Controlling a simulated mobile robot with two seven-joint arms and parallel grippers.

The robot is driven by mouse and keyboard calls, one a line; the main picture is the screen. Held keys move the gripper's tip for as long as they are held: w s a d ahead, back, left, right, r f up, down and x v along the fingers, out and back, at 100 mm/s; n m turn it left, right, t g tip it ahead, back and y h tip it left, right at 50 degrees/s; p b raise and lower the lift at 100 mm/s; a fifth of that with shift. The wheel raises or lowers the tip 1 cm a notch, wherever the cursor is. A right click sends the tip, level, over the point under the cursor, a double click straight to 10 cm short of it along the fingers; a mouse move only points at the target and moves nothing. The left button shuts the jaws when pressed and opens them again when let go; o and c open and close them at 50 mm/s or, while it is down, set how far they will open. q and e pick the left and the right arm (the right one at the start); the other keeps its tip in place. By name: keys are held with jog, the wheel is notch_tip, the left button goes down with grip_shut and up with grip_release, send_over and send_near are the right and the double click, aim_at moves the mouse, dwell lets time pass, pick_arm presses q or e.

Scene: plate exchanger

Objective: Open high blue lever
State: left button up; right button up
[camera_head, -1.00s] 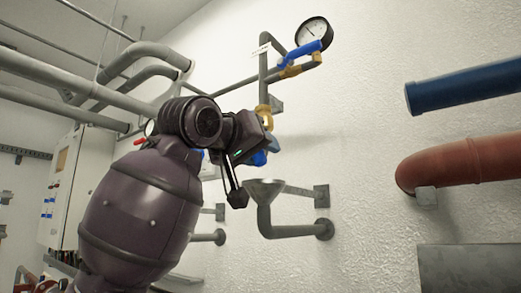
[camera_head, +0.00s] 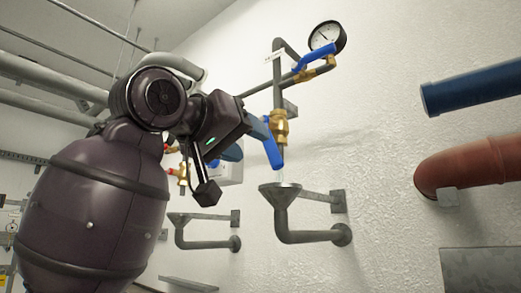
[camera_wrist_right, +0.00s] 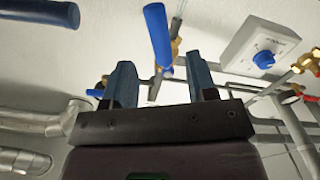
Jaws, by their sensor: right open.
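The high blue lever (camera_head: 314,51) is up on the wall pipe, just below the round gauge. A second, lower blue lever (camera_head: 272,149) hangs tilted at a brass valve (camera_head: 279,127) on the same pipe run. My right gripper (camera_head: 248,140) is open, beside the lower lever and well below the high one. In the right wrist view, a blue lever (camera_wrist_right: 158,38) shows between and beyond the open fingers of the gripper (camera_wrist_right: 159,65). It appears to be the lower one, and nothing is gripped. My left gripper is in neither view.
The gauge (camera_head: 327,37) sits above the high lever. A grey funnel drain (camera_head: 280,193) stands below the lower valve. A blue pipe (camera_head: 475,87) and a red pipe (camera_head: 470,165) stick out at the right. A white box with a blue knob (camera_wrist_right: 263,60) is near the gripper.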

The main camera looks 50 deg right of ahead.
jog(key=shift+s+a, duration=0.1)
jog(key=shift+a, duration=0.85)
